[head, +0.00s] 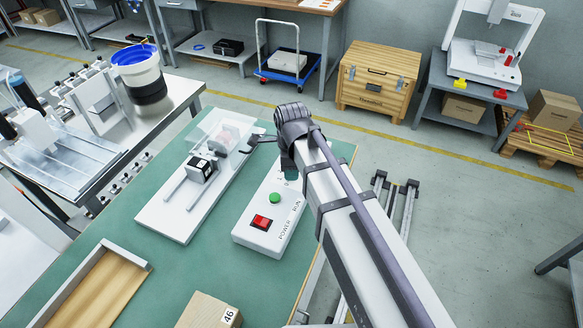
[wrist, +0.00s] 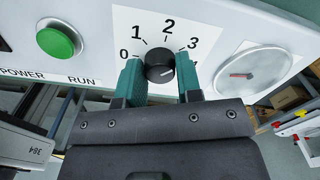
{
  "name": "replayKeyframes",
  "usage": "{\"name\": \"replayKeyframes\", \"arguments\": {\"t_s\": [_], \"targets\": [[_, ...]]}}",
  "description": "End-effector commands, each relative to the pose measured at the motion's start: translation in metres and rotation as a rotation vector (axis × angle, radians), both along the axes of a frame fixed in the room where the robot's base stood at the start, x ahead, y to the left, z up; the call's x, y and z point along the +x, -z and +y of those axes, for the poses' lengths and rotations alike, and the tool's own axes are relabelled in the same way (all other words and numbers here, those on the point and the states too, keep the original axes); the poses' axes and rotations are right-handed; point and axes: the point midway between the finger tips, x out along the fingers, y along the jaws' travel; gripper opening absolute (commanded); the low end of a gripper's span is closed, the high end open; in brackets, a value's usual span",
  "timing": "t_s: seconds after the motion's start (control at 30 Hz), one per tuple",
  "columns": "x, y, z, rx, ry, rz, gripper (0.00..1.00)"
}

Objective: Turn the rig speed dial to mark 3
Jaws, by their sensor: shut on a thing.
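The black speed dial (wrist: 159,67) sits on a white panel with marks 0, 1, 2 and 3 around it. Mark 3 (wrist: 193,43) is at its upper right. A light line shows on the dial's face, low and to the right, but I cannot tell exactly which mark it lines up with. My gripper (wrist: 161,76) has its two teal fingers either side of the dial, shut on it. In the head view my gripper (head: 288,167) is over the far end of the white control box (head: 254,238), and my arm hides the dial.
A green button (wrist: 54,42) is left of the dial, and a round gauge (wrist: 252,72) with a red needle is right. The control box also carries a red switch (head: 261,222). A clear-covered rig (head: 181,215) stands to its left. A cardboard box (head: 208,312) lies in front.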

Motion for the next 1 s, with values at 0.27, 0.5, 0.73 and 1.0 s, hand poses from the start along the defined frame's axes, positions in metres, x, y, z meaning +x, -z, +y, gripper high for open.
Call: {"name": "replayKeyframes", "arguments": {"t_s": [0.27, 0.5, 0.73, 1.0], "targets": [[-0.001, 0.0, 0.0, -0.001, -0.001, 0.001, 0.35], [0.0, 0.0, 0.0, 0.0, -0.001, 0.001, 0.58], [0.0, -0.001, 0.0, 0.0, -0.001, 0.0, 0.58], [0.0, -0.042, 0.0, 0.0, -0.001, 0.0, 0.58]]}}
